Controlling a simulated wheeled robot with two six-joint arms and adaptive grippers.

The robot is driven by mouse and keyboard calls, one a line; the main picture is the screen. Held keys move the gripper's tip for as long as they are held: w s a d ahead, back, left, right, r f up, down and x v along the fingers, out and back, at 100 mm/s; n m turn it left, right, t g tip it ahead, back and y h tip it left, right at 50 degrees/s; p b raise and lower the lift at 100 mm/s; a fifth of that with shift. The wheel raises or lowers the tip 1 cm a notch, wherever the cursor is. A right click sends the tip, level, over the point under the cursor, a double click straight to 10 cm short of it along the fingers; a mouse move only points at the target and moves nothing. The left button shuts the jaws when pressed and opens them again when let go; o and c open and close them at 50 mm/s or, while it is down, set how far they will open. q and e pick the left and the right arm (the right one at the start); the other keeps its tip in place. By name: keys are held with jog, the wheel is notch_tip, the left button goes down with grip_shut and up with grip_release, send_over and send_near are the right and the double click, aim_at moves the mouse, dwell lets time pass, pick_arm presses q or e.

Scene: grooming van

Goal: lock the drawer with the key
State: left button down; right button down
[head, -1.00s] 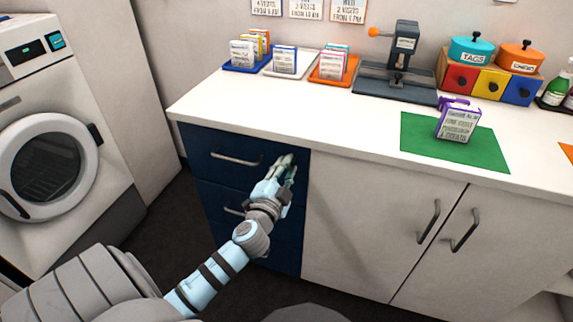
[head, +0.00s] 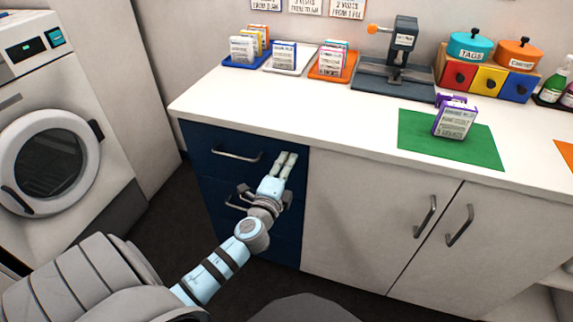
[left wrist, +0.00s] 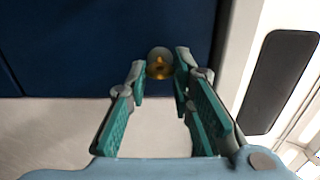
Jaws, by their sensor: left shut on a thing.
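The dark blue top drawer (head: 215,138) is closed flush in its cabinet, with a metal handle (head: 237,155). In the left wrist view a round grey lock (left wrist: 159,53) sits on the blue front (left wrist: 90,45). A small brass key (left wrist: 160,71) shows at the lock, between my fingertips. My left gripper (head: 287,160) is at the right end of the top drawer front, its fingers closed in on the key; they also show in the left wrist view (left wrist: 161,73). The fingers hide the lock in the head view. My right gripper is out of view.
A white counter (head: 340,115) overhangs just above the gripper. White cupboard doors (head: 370,205) with handles stand to the right. A second drawer handle (head: 236,203) is just left of my wrist. A washer (head: 55,150) stands at far left.

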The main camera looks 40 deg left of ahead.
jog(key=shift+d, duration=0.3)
pick_arm(q)
jog(key=c, duration=1.4)
grip_release()
jog(key=v, duration=1.2)
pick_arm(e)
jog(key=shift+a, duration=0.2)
